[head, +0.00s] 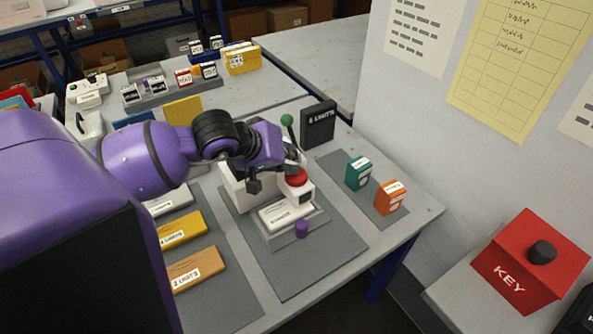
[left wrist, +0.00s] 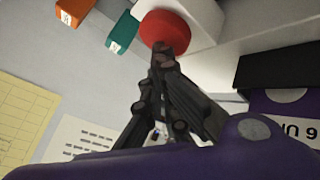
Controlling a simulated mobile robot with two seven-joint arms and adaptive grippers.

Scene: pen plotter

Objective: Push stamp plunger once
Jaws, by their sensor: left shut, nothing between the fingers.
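The stamp's red round plunger (head: 296,177) tops a small white stamp head (head: 300,194) above a white labelled block (head: 287,214) on the grey mat. The plunger also shows at the top of the left wrist view (left wrist: 165,29). My left gripper (head: 289,168) is shut and empty, close beside the plunger. In the left wrist view its joined fingertips (left wrist: 163,50) overlap the plunger's lower edge; I cannot tell whether they touch it. My right gripper is not in view.
A green ball-topped lever (head: 287,121) and a black labelled panel (head: 318,125) stand behind the stamp. Green (head: 358,173) and orange (head: 390,197) boxes stand to its right. A purple peg (head: 301,228) is in front. A red KEY box (head: 530,262) sits far right.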

